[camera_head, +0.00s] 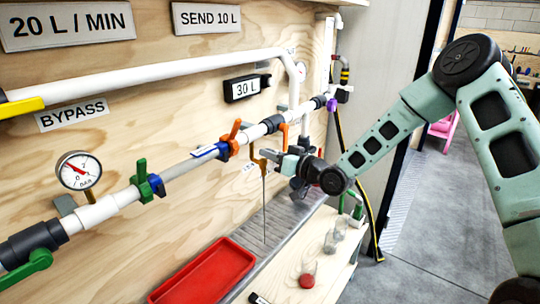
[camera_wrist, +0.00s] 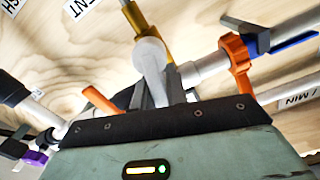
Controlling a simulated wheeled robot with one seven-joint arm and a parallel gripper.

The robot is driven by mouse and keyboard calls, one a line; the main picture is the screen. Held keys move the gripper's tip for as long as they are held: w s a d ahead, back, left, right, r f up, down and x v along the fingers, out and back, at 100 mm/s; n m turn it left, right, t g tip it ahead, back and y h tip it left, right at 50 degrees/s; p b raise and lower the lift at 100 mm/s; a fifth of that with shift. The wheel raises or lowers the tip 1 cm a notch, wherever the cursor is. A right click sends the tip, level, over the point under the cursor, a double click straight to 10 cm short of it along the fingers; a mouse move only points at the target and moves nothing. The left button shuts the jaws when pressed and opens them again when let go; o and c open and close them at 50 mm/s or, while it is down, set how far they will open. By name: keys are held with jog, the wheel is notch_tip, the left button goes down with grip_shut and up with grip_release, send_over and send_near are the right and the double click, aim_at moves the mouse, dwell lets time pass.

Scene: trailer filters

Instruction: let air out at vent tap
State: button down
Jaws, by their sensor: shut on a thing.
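The brass vent tap (camera_head: 257,158) sits under the sloping pipe, and its brass body (camera_wrist: 133,18) shows at the top of the wrist view. Part of a label reading "ENT" (camera_wrist: 80,7) is beside it. A pale rounded piece (camera_wrist: 150,58), seemingly the tap's handle, lies between my fingers. My gripper (camera_head: 272,155) reaches in from the right and is shut on it; in the wrist view the fingers (camera_wrist: 158,92) are close together around its lower end. A thin grey line (camera_head: 264,205) runs straight down below the tap; whether it is water or a tube I cannot tell.
An orange valve handle (camera_head: 235,137) is just left of the tap, a green one (camera_head: 142,178) further left. A red tray (camera_head: 205,272) lies below. A red cap (camera_head: 307,281) and clear glassware (camera_head: 332,240) stand on the bench.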

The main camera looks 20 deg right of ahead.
jog(key=shift+w+d+f+m+b, duration=0.3)
jog(key=shift+f+m, duration=0.3)
jog(key=shift+m, duration=1.85)
jog(key=shift+w+d+f+m+b, duration=0.35)
jog(key=shift+f+m, duration=0.3)
jog(key=shift+m, duration=1.75)
jog(key=shift+w+d+f+m+b, duration=0.15)
jog(key=shift+d+f+m+b, duration=0.35)
jog(key=shift+m, duration=1.95)
jog(key=shift+f, duration=0.15)
jog(key=c, duration=1.4)
grip_release()
jog(key=shift+s, duration=0.1)
jog(key=b+v, duration=0.2)
jog(key=v, duration=1.5)
jog(key=shift+s, duration=0.1)
